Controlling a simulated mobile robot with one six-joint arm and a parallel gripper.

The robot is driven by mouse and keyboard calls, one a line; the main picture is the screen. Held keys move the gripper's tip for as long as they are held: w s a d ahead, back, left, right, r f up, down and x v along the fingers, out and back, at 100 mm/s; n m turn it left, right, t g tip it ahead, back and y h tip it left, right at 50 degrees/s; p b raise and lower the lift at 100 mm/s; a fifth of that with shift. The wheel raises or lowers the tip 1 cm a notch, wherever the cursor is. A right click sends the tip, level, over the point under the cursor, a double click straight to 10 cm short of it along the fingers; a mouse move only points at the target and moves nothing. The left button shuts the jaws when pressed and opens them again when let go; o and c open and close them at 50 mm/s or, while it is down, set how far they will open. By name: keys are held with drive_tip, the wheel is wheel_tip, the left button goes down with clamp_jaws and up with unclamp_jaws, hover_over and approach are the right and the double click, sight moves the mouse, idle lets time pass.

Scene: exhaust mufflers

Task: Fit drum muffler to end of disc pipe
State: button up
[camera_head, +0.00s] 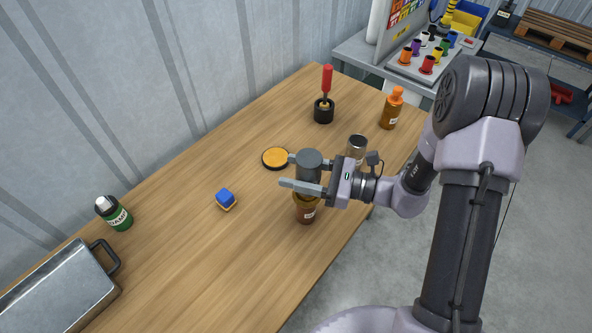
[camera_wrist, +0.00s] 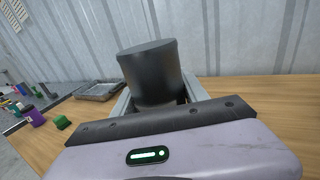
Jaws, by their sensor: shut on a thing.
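A dark grey cylinder (camera_head: 309,166), which looks like the drum muffler, is held between the fingers of my gripper (camera_head: 287,171) above the table. In the wrist view the cylinder (camera_wrist: 152,72) stands slightly tilted between the fingers, its flat round top showing and its lower end hidden. A brown jar (camera_head: 306,211) shows just below the gripper; I cannot tell the gap between them. An orange disc with a black rim (camera_head: 276,158) lies on the table just left of the gripper. I cannot make out for certain which thing is the disc pipe.
On the wooden table (camera_head: 190,255) are a blue block (camera_head: 226,198), a green bottle (camera_head: 114,212), a metal case (camera_head: 60,290), a red-handled tool in a black holder (camera_head: 324,108), an orange-capped bottle (camera_head: 391,109) and a metal canister (camera_head: 357,147). A corrugated wall bounds the left side.

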drive_tip(key=shift+f+b, duration=0.7)
drive_tip(key=shift+f, duration=0.15)
idle(0.7)
drive_tip(key=o, duration=1.5)
drive_tip(key=shift+c, duration=0.2)
drive_tip(key=p+v, duration=0.3)
drive_tip(key=v, duration=1.4)
drive_tip(key=s+a+r+n+t+h+b, duration=0.1)
drive_tip(key=s+a+r+n+h+b, duration=0.3)
drive_tip(key=s+r+n+h, duration=0.8)
drive_tip(key=s+a+n+h, duration=0.1)
drive_tip(key=n+h, duration=0.2)
drive_tip(key=n, duration=0.1)
drive_tip(key=shift+s+a+b, duration=0.2)
drive_tip(key=shift+s+b, duration=0.15)
drive_tip(key=shift+b, duration=0.05)
